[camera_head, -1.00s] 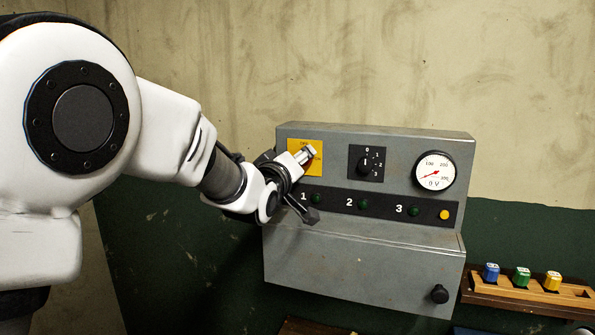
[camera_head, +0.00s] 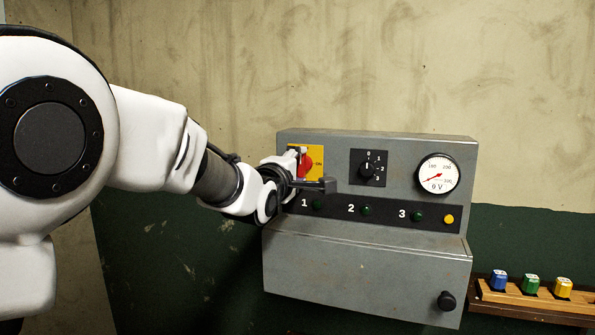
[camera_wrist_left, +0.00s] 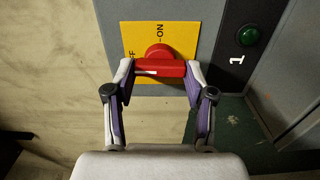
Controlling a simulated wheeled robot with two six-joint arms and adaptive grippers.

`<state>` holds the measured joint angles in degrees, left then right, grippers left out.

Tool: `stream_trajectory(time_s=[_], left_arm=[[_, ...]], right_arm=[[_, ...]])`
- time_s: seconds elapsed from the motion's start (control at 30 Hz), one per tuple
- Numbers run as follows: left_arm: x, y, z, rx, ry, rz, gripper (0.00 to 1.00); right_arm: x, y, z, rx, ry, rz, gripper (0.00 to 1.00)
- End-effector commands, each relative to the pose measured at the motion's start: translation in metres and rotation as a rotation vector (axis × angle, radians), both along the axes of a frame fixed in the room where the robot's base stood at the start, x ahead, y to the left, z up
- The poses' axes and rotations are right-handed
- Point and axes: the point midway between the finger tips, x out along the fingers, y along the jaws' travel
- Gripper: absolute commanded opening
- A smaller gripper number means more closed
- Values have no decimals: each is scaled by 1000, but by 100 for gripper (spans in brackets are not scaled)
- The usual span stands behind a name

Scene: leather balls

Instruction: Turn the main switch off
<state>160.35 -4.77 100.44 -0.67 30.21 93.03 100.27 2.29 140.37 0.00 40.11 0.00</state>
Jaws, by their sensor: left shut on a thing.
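The main switch is a red rotary handle (camera_head: 305,166) on a yellow plate (camera_head: 318,152) at the panel's upper left. My left gripper (camera_head: 312,168) is at it. In the left wrist view, both fingertips are shut on the two ends of the red handle (camera_wrist_left: 160,68). The handle lies crosswise there, and its white line is on the left half, the side of the partly hidden OFF lettering. The "ON" lettering on the yellow plate (camera_wrist_left: 180,38) lies beyond the handle. In the head view, the gripper hides part of the plate. My right gripper is not in view.
The grey panel box (camera_head: 375,265) also carries a black rotary selector (camera_head: 368,168), a gauge (camera_head: 438,175) reading about 0 V, dark green lamps and a yellow button (camera_head: 449,219). A wooden rack (camera_head: 530,300) with coloured plugs stands at the lower right.

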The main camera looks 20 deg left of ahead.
Motion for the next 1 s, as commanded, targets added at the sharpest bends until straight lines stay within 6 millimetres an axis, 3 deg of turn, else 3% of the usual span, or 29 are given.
stream_trajectory(time_s=[0.6, 0.63, 0.7, 1.0], left_arm=[[0, 0, -1, -54, 3, 0, 19], [0, 0, -1, -53, 3, 0, 58], [0, 0, -1, -53, 3, 0, 79], [0, 0, 0, -52, 2, 0, 79]], right_arm=[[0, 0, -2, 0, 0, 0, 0], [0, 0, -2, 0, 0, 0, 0], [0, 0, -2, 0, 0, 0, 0], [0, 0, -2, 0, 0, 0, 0]])
